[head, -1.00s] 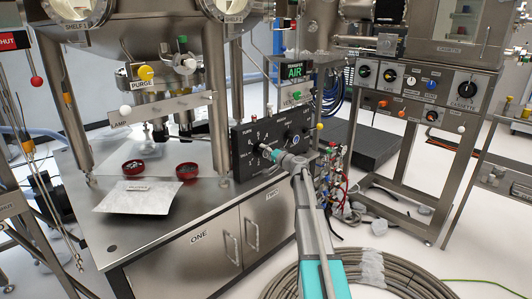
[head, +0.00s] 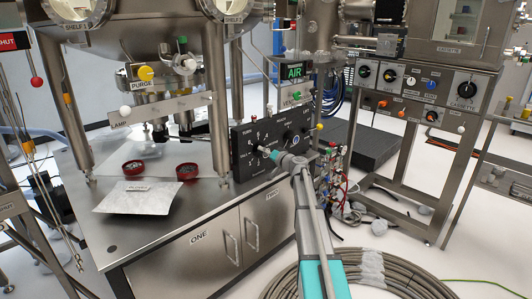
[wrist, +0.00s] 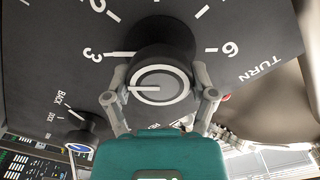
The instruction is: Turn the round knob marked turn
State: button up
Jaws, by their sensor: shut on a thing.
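The round knob (wrist: 162,52) is dark, with a grey ringed face and a white pointer line aimed left, near the 3 side of its dial. It sits on a black panel (wrist: 260,80) with white numerals 3 and 6 and the word TURN. My gripper (wrist: 160,96) has one finger on each side of the knob and is shut on it.
A smaller knob (wrist: 79,144) marked BACK and DOCK sits beside it on the panel. A steel bench (head: 150,235) carries red-rimmed dishes (head: 133,166) and a foil sheet (head: 135,196) left of the panel. Coiled hose (head: 400,275) lies on the floor at right.

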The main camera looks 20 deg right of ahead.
jog(key=o, duration=1)
jog(key=shift+o, duration=0.2)
jog(key=v, duration=1.2)
